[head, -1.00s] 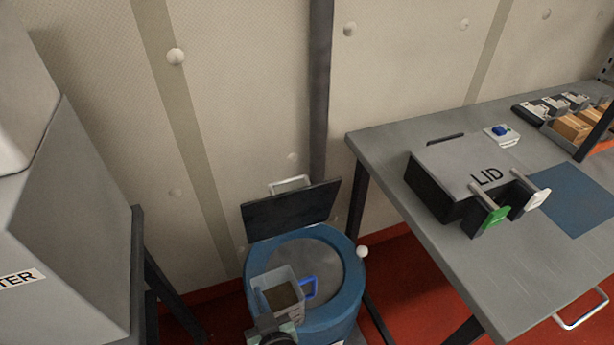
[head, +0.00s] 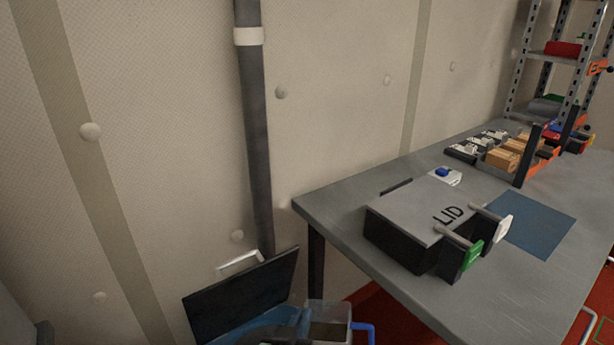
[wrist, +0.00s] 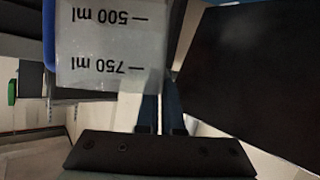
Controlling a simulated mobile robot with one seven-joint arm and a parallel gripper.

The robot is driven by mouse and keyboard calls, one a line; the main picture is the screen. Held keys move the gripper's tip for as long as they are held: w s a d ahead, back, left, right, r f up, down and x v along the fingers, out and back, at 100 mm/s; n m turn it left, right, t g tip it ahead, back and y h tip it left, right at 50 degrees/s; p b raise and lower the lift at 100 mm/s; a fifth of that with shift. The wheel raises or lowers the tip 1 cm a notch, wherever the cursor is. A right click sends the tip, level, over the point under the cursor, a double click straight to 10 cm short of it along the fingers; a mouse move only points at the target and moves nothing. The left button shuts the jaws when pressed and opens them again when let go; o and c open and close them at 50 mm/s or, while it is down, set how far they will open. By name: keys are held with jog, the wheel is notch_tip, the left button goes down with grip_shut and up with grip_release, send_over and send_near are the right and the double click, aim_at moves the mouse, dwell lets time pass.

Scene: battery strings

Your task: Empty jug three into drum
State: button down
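The jug (head: 328,322) is a clear, square-sided vessel with a brownish content and a blue handle (head: 363,331). It looks roughly upright at the bottom edge of the head view, above the blue drum (head: 228,337). The drum's black lid (head: 245,292) stands raised against the wall side; most of the drum is cut off. In the wrist view the jug (wrist: 112,42) shows upside-down 500 ml and 750 ml marks. My gripper (wrist: 161,98) is at the jug's side with its fingers close together, apparently shut on it; the contact is hidden. No jug number shows.
A grey bench (head: 330,205) on the right carries a box marked LID (head: 415,225) with green and white handle tags, a blue button (head: 443,172) and a blue mat (head: 535,222). A dark vertical pipe (head: 255,120) runs down the wall behind the drum.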

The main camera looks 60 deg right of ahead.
jog(key=w+f+b, duration=0.1)
jog(key=w+f+n+g, duration=0.1)
jog(key=shift+w+a+f+n+b, duration=0.2)
jog(key=shift+w+a+n+b, duration=0.1)
jog(key=shift+b, duration=0.05)
jog(key=shift+f, duration=0.1)
jog(key=shift+w+a+f+n+g+h, duration=0.1)
jog(key=shift+a+n+g+h, duration=0.15)
jog(key=shift+n, duration=0.25)
dwell(0.6)
jog(key=shift+n+g+h, duration=0.25)
jog(key=shift+n+g, duration=0.1)
jog(key=shift+n, duration=0.15)
dwell(0.6)
